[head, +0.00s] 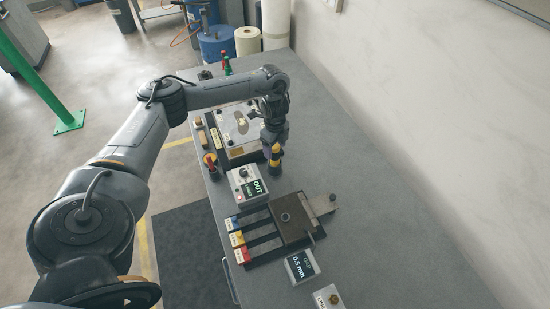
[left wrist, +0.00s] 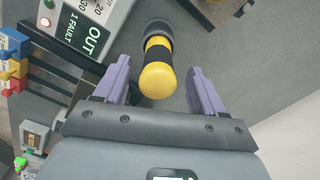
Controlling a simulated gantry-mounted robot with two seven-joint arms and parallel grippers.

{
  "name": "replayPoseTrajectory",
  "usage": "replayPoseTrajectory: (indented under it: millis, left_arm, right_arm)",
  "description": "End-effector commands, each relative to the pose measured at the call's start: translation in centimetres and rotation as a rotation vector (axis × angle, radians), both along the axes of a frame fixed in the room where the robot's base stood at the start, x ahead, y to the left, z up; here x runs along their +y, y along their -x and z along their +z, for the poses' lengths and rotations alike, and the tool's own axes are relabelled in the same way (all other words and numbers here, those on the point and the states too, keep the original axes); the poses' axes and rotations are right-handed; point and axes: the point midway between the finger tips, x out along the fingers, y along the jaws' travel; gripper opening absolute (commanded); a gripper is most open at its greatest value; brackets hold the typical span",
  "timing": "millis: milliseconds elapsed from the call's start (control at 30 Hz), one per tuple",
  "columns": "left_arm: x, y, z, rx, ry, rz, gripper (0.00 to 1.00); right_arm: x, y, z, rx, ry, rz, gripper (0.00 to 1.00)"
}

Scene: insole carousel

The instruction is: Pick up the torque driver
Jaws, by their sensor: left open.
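The torque driver (left wrist: 157,68) has a yellow and black handle with a dark grey collar at its far end. In the left wrist view it lies between the two purple fingers of my left gripper (left wrist: 160,85), with a visible gap on each side. In the head view the torque driver (head: 275,160) stands upright on the grey table, directly below my left gripper (head: 274,135). The gripper is open and over the yellow handle end. My right gripper is not in view.
A grey box with an OUT display (head: 247,187) stands close in front of the driver. A fixture with a clear top (head: 238,130) is just left of it. A dark block with coloured tabs (head: 290,218) sits nearer. The table's right side (head: 370,180) is clear.

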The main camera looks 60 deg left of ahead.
Motion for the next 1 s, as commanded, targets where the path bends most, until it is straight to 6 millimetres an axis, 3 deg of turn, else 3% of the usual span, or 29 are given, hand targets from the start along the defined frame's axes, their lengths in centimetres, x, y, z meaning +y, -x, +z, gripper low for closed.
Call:
replayPoseTrajectory:
  millis: [300,600,1000]
  left_arm:
    - [-0.1,0.2,-3.6,0.002,0.001,-0.001,0.70]
    - [-0.1,0.2,-3.9,0.001,0.000,-0.001,0.70]
    - [-0.1,0.2,-3.9,0.001,0.000,-0.001,0.08]
  right_arm:
    - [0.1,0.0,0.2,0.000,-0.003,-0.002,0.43]
    - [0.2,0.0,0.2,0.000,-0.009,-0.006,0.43]
    - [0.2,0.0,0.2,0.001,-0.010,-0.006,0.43]
